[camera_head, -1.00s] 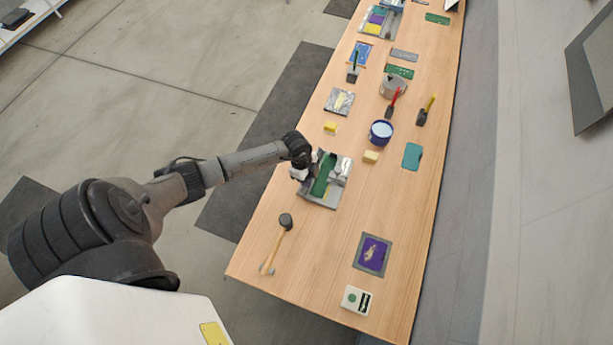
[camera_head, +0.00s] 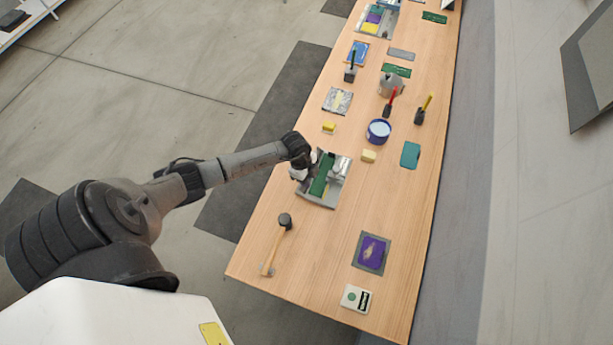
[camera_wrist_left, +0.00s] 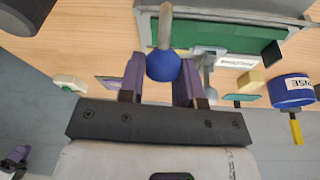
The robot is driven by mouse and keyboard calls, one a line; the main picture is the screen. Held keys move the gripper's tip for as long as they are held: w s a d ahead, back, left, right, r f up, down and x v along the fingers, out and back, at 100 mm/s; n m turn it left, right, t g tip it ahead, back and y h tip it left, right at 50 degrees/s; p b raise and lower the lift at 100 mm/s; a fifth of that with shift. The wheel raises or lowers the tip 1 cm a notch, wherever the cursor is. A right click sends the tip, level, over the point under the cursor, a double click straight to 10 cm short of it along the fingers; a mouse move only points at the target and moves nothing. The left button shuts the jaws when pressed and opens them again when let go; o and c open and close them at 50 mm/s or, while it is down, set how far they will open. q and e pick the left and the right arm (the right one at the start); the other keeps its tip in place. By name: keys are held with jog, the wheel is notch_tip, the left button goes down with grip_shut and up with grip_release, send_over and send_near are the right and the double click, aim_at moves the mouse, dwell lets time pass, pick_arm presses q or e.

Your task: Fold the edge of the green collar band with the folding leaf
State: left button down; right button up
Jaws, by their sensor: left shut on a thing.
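The green collar band (camera_head: 322,174) lies in a grey folding fixture (camera_head: 318,202) near the table's left edge. In the left wrist view the green band (camera_wrist_left: 225,38) spans the grey fixture (camera_wrist_left: 262,10) beyond my fingers. My left gripper (camera_wrist_left: 161,72) has purple fingers shut on a blue ball knob (camera_wrist_left: 163,66), with a pale rod running up from it toward the fixture. In the head view my left gripper (camera_head: 300,172) is at the fixture's left side, and the arm partly hides it. I cannot clearly make out the folding leaf's angle. My right gripper is not in view.
A mallet (camera_head: 284,221) lies in front of the fixture, with a purple patch (camera_head: 373,250) and a white box (camera_head: 355,298) to the right. A blue tub (camera_head: 379,131), yellow blocks (camera_head: 368,156) and a teal piece (camera_head: 410,154) lie beyond. Bare wood surrounds the fixture's right side.

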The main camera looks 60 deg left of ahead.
pick_arm(q)
jog(key=shift+w+d, duration=0.15)
dwell(0.8)
jog(key=c, duration=1.2)
grip_release()
jog(key=shift+w+d, duration=0.1)
jog(key=shift+o, duration=0.9)
jog(key=shift+w+d+r, duration=0.1)
jog(key=shift+w, duration=0.05)
jog(key=shift+o, duration=1)
jog(key=b+v, duration=0.1)
jog(key=v, duration=1.2)
jog(key=shift+s+a+r, duration=0.3)
jog(key=shift+a, duration=0.05)
